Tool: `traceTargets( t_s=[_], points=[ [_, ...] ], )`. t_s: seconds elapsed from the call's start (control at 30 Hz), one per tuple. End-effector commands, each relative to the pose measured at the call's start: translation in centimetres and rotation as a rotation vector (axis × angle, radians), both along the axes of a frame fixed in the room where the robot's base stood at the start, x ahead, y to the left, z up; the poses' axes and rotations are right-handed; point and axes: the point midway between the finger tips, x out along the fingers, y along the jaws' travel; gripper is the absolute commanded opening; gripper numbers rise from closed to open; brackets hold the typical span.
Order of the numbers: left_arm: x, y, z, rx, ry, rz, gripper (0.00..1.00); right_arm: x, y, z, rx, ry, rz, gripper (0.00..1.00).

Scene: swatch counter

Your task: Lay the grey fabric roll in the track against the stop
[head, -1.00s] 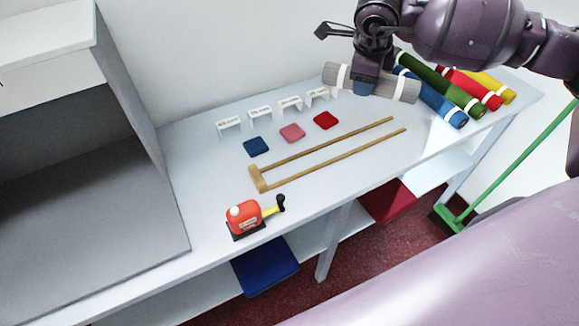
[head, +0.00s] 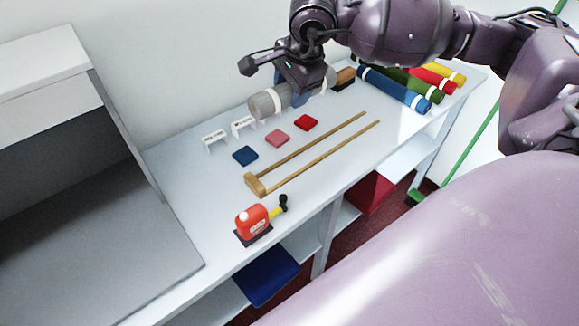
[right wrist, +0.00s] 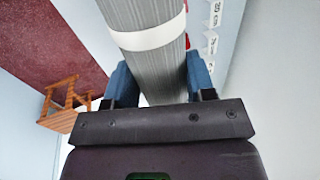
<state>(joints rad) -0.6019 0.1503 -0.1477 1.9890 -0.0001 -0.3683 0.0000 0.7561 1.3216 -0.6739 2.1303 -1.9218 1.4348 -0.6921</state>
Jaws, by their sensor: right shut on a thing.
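The grey fabric roll (head: 264,103) with white bands is held in my right gripper (head: 302,92), above the back of the counter near the wall. In the right wrist view the roll (right wrist: 150,62) lies between the two blue fingers, running away from the palm. The track is two thin wooden rails (head: 325,153) on the counter, joined at the left end by a wooden stop block (head: 256,184). The roll is apart from the track, behind it. The track is empty. My left gripper is not in view.
White cards (head: 214,139) stand behind the blue (head: 245,155), pink (head: 277,138) and red (head: 306,122) swatches. Blue (head: 395,90), green, red and yellow rolls and a brush (head: 345,79) lie at the right.

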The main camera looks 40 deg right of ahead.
Motion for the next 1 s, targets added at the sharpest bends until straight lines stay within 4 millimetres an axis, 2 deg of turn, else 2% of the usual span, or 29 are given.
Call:
traceTargets(
  t_s=[0.17,0.7,0.8,1.0],
  points=[
    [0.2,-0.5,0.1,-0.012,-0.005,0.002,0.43,0.0,0.0,-1.2,0.001,0.004,0.032,0.17],
    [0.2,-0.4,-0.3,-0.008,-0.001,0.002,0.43,-0.1,0.0,-12.6,0.001,0.005,0.03,0.17],
    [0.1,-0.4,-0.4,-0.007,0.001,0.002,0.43,0.0,0.0,-14.2,0.001,0.003,0.03,0.17],
    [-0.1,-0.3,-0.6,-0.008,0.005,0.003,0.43,0.0,0.0,-15.7,0.0,0.001,0.031,0.17]
  ],
)
